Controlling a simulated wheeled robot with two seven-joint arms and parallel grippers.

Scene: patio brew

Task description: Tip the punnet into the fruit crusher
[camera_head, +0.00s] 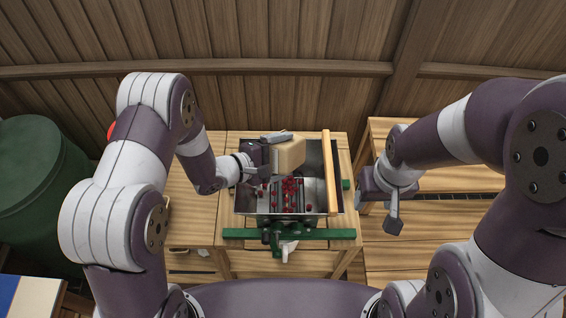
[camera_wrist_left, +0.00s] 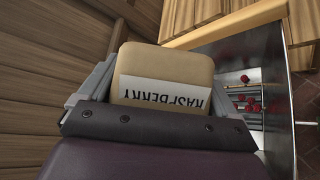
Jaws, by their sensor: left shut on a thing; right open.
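The fruit crusher (camera_head: 240,204) is a metal hopper with a green frame, standing on a wooden table. Several red berries (camera_head: 288,190) lie inside it over the rollers; some also show in the left wrist view (camera_wrist_left: 243,103). My left gripper (camera_head: 275,147) is over the hopper's back left part, shut on the tan punnet (camera_head: 291,155). The punnet is tilted, and its label reads RASPBERRY in the left wrist view (camera_wrist_left: 160,92). Its inside is hidden from me. My right gripper (camera_head: 382,205) is open and empty, to the right of the crusher.
A wooden bar (camera_head: 329,170) lies along the hopper's right side. A wooden plank wall (camera_head: 280,35) stands behind. A dark green barrel (camera_head: 40,190) is at the left. A slatted wooden bench (camera_head: 430,250) is at the right.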

